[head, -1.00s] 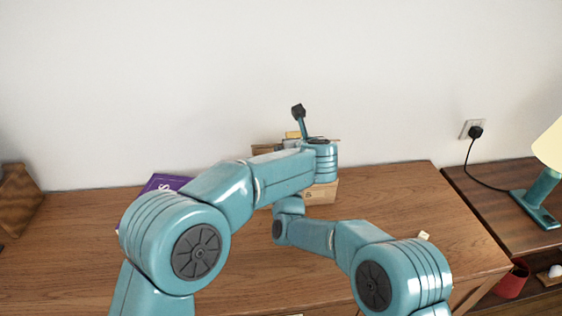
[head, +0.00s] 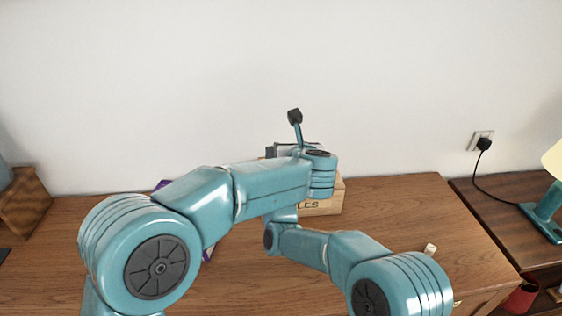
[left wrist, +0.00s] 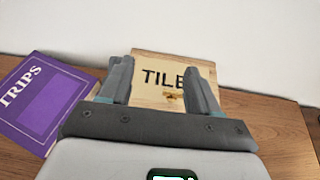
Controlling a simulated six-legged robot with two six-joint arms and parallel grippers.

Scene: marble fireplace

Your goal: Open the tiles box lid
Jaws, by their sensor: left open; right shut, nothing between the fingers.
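The tiles box (head: 325,203) is pale wood and stands near the back of the desk, largely hidden by my left arm in the head view. In the left wrist view the box (left wrist: 150,102) shows its dark "TILE" lettering and a small brass clasp (left wrist: 173,96). My left gripper (left wrist: 160,66) is open, with one finger toward each side of the box face. Contact cannot be told. The lid's position is unclear. My right gripper (head: 285,214) is shut and empty, low in front of the box, mostly hidden behind my left arm.
A purple book (left wrist: 45,105) lies left of the box. A pale small block (head: 430,249) is at the desk's right. A wall stands close behind. A side table with a lamp (head: 545,210) and a plugged cord (head: 484,143) is at the right.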

